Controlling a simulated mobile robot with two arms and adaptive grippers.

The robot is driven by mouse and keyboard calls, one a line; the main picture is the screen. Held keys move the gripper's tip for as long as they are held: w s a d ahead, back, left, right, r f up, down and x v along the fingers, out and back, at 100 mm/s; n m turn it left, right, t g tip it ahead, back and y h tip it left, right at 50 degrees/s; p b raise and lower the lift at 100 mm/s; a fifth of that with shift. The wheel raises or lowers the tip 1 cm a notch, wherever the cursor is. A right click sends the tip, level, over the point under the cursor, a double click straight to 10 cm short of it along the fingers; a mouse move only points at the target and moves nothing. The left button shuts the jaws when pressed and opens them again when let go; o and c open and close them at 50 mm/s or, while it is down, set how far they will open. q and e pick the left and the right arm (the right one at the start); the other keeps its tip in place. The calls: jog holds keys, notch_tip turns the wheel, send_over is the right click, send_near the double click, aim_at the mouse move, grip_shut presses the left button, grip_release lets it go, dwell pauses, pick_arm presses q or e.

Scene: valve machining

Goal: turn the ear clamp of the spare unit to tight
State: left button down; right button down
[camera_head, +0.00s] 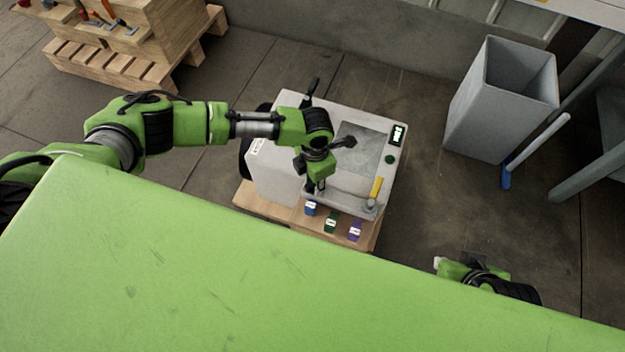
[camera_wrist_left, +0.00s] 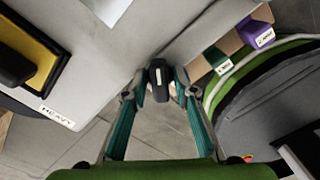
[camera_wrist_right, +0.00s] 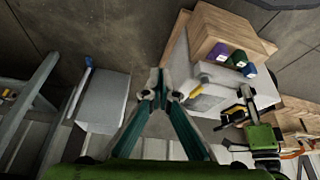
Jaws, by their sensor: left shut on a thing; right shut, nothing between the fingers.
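The white and grey unit (camera_head: 281,172) stands on a wooden pallet in the middle of the head view. My left gripper (camera_head: 318,188) is over its front left edge. In the left wrist view, my left gripper (camera_wrist_left: 160,86) is shut on a small black handle (camera_wrist_left: 158,74), which looks like the ear clamp; the fingers hide part of it. A yellow lever (camera_head: 376,187) sits at the unit's front right. A black lever (camera_head: 311,88) rises at its back left corner. My right gripper (camera_wrist_right: 160,92) is shut and empty, apart from the unit.
Blue (camera_head: 310,208), green (camera_head: 331,222) and purple (camera_head: 355,231) labelled blocks sit along the pallet's front. A grey bin (camera_head: 490,125) stands at the right. A wooden pallet stack (camera_head: 130,50) is at the back left. Floor between unit and bin is clear.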

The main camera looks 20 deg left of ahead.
pick_arm(q)
jog(key=shift+m, duration=0.8)
jog(key=shift+w+d+b, duration=0.1)
jog(key=shift+d+b, duration=0.05)
jog(key=shift+b, duration=0.45)
jog(key=shift+w+d+r+m+b, duration=0.1)
jog(key=shift+w+m+b, duration=0.05)
jog(key=shift+m+b, duration=0.25)
jog(key=shift+w+r+b, duration=0.1)
jog(key=shift+b, duration=0.3)
pick_arm(e)
jog(key=shift+w+a+r+t+y, duration=0.9)
jog(key=shift+w+a+r+t, duration=1.3)
jog(key=shift+w+r+t, duration=3)
pick_arm(q)
jog(key=shift+b, duration=0.35)
jog(key=shift+m+b, duration=0.3)
jog(key=shift+b, duration=0.7)
jog(key=c, duration=1.9)
grip_release()
jog(key=shift+d, duration=0.1)
pick_arm(e)
jog(key=w+a+r+t+y, duration=0.2)
jog(key=w+r+t, duration=0.2)
jog(key=r, duration=0.7)
jog(key=shift+w+a+r+n, duration=0.2)
jog(key=shift+w+n, duration=0.2)
jog(key=shift+w, duration=0.4)
